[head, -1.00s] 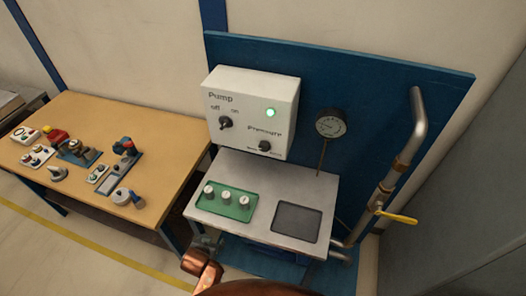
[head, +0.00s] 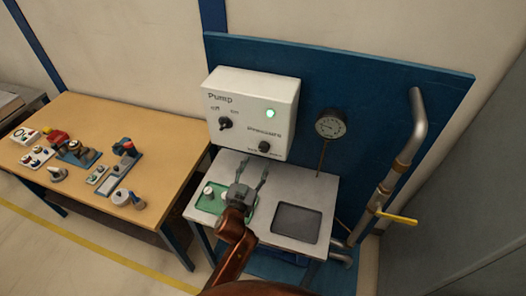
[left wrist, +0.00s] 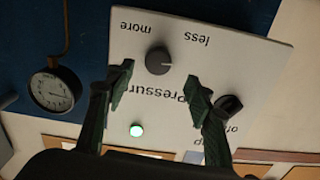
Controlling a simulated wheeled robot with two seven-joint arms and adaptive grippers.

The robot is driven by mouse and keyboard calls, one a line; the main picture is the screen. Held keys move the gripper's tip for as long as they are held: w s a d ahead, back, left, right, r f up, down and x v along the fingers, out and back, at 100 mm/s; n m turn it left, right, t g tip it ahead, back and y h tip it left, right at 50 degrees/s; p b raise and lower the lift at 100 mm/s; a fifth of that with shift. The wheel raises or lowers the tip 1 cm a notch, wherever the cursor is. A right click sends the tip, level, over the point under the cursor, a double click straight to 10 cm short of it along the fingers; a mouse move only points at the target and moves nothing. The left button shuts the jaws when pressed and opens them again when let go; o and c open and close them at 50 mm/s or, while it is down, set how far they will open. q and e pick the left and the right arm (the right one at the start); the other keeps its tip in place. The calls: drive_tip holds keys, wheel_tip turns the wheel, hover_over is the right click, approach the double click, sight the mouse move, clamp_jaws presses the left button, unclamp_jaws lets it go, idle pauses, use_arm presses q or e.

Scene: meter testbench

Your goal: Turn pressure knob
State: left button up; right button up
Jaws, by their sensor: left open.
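The black pressure knob (head: 264,146) is at the lower right of the white pump box (head: 285,97). In the left wrist view the pressure knob (left wrist: 158,61) sits between the words "more" and "less". My left gripper (head: 252,170) is open, its fingers pointing up toward the box, below and a little left of the knob in the head view. In the left wrist view its two fingertips (left wrist: 157,88) straddle the space just below the knob, apart from it and empty. The right gripper is not in view.
The pump switch (head: 225,123) and a lit green lamp (head: 270,113) are on the same box. A gauge (head: 330,124) stands to its right. A green tray (head: 208,203) with white-topped parts lies under my gripper. A pipe with a yellow valve handle (head: 397,217) is at right.

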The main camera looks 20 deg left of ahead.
sight(263, 150)
use_arm(q)
drive_tip(key=w, duration=0.7)
drive_tip(key=shift+w+d+r, duration=0.15)
drive_tip(key=shift+w+d, duration=0.05)
drive_tip(key=shift+w, duration=0.2)
drive_tip(key=shift+c, duration=0.2)
drive_tip(key=c, duration=1.1)
